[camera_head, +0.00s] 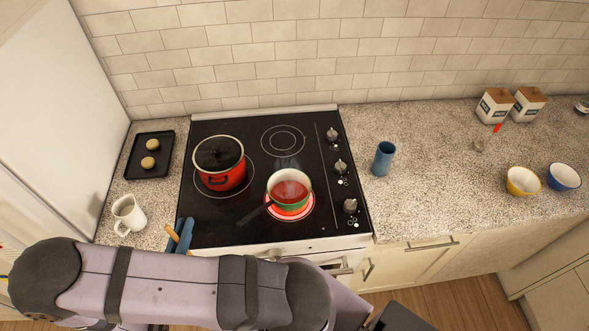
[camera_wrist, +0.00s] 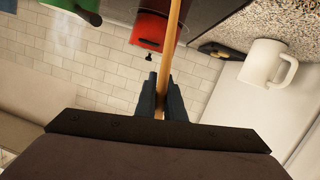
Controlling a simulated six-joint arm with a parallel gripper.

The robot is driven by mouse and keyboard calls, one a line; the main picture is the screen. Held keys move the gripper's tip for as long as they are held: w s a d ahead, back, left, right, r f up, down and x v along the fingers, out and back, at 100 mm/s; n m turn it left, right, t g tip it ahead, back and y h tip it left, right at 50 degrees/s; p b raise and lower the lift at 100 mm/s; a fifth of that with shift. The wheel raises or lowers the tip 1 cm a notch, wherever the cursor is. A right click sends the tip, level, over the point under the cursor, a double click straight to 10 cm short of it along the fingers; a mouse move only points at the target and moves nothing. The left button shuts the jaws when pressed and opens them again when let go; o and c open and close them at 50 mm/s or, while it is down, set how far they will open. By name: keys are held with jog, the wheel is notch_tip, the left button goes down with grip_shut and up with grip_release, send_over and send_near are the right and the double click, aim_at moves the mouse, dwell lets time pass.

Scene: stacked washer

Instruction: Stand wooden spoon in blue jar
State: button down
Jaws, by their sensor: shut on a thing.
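The blue jar (camera_head: 384,158) stands upright on the speckled counter, right of the stove. My gripper (camera_head: 181,236) is at the stove's front left corner, far to the left of the jar. In the wrist view, my gripper (camera_wrist: 164,98) is shut on the thin handle of the wooden spoon (camera_wrist: 175,38), which runs up out of the picture. In the head view only a short piece of the spoon (camera_head: 172,234) shows beside the fingers. The spoon's head is not clearly visible in either view, and my arm hides part of the front area.
A red lidded pot (camera_head: 222,172) and a saucepan with red contents (camera_head: 290,189) stand on the black stove (camera_head: 240,230). A white mug (camera_head: 128,214) and a black tray (camera_head: 133,170) are at left. Yellow (camera_head: 522,181) and blue (camera_head: 563,177) bowls stand far right. Counter around the jar is clear.

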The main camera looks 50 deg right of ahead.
jog(key=w+d+r+m+g+h+b, duration=0.1)
jog(key=w+d+r+m+g+h, duration=0.3)
jog(key=w+d, duration=0.45)
jog(key=s+d+r+m+g+b, duration=0.1)
jog(key=d+r+m+g, duration=0.3)
jog(key=d, duration=0.5)
jog(key=d+r+m+g, duration=0.15)
jog(key=d+r, duration=0.35)
jog(key=d, duration=0.5)
jog(key=s+d+r+m+g, duration=0.1)
jog(key=s+d+m+g, duration=0.15)
jog(key=s+d, duration=0.65)
jog(key=s+d+r+m+g, duration=0.1)
jog(key=s+d+r+g, duration=0.2)
jog(key=d, duration=1)
jog(key=s+d+r+m+g+y, duration=0.1)
jog(key=s+d+g, duration=0.1)
jog(key=s+d, duration=0.4)
jog(key=s+d+r+m+g+y, duration=0.1)
jog(key=s+d, duration=0.6)
jog(key=s, duration=1)
jog(key=shift+r+m+g+b, duration=0.3)
jog(key=shift+r+m+g, duration=0.15)
jog(key=shift+m, duration=0.25)
jog(key=shift+f, duration=0.25)
